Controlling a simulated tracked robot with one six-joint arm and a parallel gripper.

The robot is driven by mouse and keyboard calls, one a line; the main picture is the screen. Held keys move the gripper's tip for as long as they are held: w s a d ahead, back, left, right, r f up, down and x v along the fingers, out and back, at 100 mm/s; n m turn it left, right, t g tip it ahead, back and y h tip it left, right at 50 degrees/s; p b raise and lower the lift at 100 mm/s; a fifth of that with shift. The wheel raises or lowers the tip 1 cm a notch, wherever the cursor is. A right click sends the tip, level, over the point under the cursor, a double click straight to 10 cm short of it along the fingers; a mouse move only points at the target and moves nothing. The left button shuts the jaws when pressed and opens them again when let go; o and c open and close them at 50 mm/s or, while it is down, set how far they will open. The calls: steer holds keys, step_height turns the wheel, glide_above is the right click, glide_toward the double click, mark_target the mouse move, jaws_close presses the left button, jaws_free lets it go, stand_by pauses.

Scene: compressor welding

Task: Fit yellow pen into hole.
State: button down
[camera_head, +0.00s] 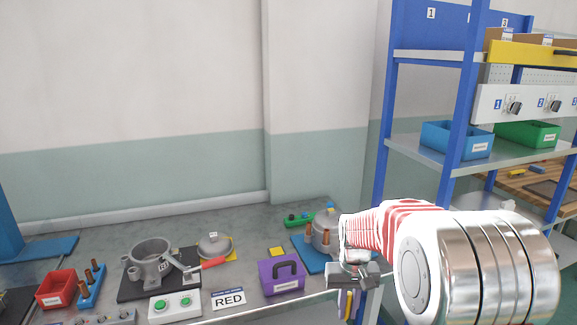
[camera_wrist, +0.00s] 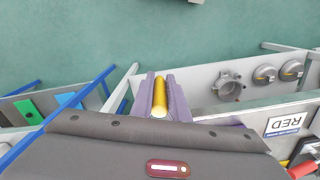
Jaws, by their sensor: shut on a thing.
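The yellow pen (camera_wrist: 160,98) is held between the two purplish fingers of my gripper (camera_wrist: 160,104) in the wrist view, with its round end towards the camera. In the head view my gripper (camera_head: 347,303) points down in front of the table's front edge, at the right, with a small yellow part of the pen showing between its fingers. The pen is clear of the table. I cannot make out which hole is meant in either view.
The grey table (camera_head: 230,245) carries a grey pot housing (camera_head: 149,252), a purple box (camera_head: 281,278), a RED sign (camera_head: 228,299), a red bin (camera_head: 56,289) and a blue plate (camera_head: 303,259) with a capped housing and copper pins. A blue-framed shelf (camera_head: 418,150) stands at right.

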steer(key=shift+w+r, duration=0.1)
steer(key=shift+w+r, duration=0.2)
steer(key=shift+r, duration=0.05)
steer(key=w+r+m, duration=0.1)
steer(key=w+r, duration=0.2)
steer(key=r, duration=0.4)
steer(key=w+r+m, duration=0.2)
steer(key=w+r, duration=0.2)
steer(key=r, duration=0.4)
steer(key=shift+r, duration=0.3)
steer(key=shift+w, duration=0.1)
